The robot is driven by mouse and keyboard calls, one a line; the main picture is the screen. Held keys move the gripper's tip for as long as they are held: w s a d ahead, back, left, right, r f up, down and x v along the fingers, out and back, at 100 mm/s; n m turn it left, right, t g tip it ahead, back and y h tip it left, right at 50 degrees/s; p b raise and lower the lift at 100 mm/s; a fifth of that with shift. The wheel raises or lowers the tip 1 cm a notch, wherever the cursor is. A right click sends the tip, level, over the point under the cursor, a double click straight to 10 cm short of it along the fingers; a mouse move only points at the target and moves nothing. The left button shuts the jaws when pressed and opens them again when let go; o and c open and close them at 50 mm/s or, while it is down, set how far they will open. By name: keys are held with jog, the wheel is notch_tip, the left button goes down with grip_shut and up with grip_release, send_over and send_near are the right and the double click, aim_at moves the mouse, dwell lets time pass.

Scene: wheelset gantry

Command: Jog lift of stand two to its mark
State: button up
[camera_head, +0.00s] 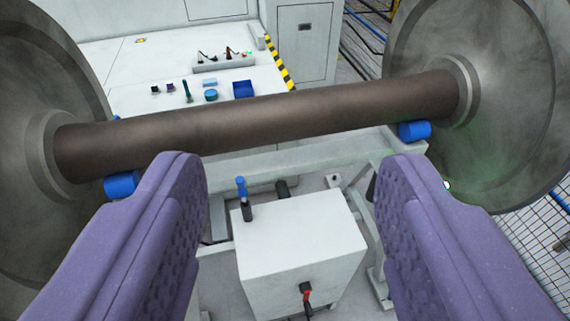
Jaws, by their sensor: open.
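My gripper (288,235) is open, with its two purple padded fingers wide apart and nothing between them. A white box (295,245) on the stand shows in the gap, below and beyond the fingers. A blue-tipped lever (242,195) stands upright on the box's left corner. A red and black fitting (306,292) sits on its front face. The wheelset's brown axle (270,122) lies across the view behind the box, above blue rollers (121,184) (414,131). I cannot see any mark or stand number.
Large grey wheels (480,90) (45,140) flank the axle. Behind it, a white bench (135,75) holds a blue tray (243,89), small items and a switch panel (225,62). A yellow-black striped edge (279,62) borders the bench. Mesh fencing (545,245) is at the lower right.

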grip_shut()
dwell(1.8)
